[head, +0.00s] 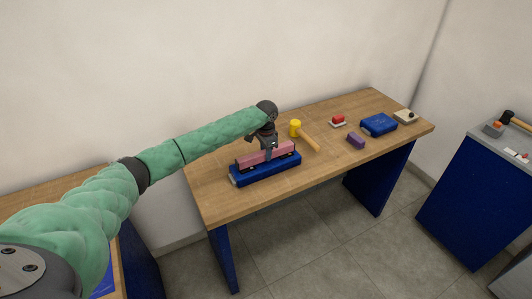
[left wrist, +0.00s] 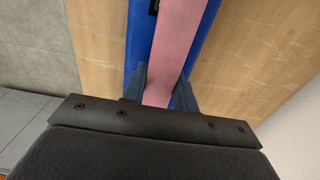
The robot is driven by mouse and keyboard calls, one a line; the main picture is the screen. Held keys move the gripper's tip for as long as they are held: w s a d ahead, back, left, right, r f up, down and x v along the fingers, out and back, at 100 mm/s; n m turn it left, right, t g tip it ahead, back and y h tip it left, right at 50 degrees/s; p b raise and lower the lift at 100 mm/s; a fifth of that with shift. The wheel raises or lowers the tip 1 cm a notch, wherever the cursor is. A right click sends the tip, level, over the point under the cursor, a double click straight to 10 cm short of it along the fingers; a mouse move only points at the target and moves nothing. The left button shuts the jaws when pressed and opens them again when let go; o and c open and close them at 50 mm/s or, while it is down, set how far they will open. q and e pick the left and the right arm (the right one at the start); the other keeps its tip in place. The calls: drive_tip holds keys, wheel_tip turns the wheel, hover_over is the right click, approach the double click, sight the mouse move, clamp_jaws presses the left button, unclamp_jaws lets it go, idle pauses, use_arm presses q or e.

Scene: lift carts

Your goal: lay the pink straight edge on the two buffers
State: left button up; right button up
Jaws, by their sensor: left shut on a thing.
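The pink straight edge (head: 252,159) is a long pink bar. It lies lengthwise over a blue base (head: 250,179) on the wooden table. Small black pieces, probably the buffers (head: 238,171), show between bar and base; one dark piece also shows at the top of the left wrist view (left wrist: 154,7). My left gripper (head: 270,152) is over the bar, with its fingers shut on both sides of it. In the left wrist view the pink straight edge (left wrist: 172,50) runs between the fingertips (left wrist: 160,92). I cannot tell whether the bar touches the buffers. My right gripper is not in view.
A yellow-headed mallet (head: 296,129) lies just right of the blue base. Farther right are a purple block (head: 356,141), a red item (head: 338,120), a blue box (head: 379,124) and a pale box (head: 404,117). The table's front left is clear. A blue cabinet (head: 468,205) stands at right.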

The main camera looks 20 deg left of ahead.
use_arm(q)
drive_tip(key=shift+f, duration=0.25)
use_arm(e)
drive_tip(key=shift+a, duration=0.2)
use_arm(q)
drive_tip(key=shift+f, duration=0.35)
drive_tip(key=o, duration=1.2)
drive_tip(key=shift+c, duration=0.2)
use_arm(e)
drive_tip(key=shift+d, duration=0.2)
use_arm(q)
drive_tip(key=shift+r, duration=0.15)
wheel_tip(320, 180, up, 2)
drive_tip(key=shift+r+b, duration=0.1)
drive_tip(key=shift+b, duration=0.85)
wheel_tip(320, 180, up, 4)
drive_tip(key=shift+b, duration=0.85)
drive_tip(key=shift+r, duration=0.65)
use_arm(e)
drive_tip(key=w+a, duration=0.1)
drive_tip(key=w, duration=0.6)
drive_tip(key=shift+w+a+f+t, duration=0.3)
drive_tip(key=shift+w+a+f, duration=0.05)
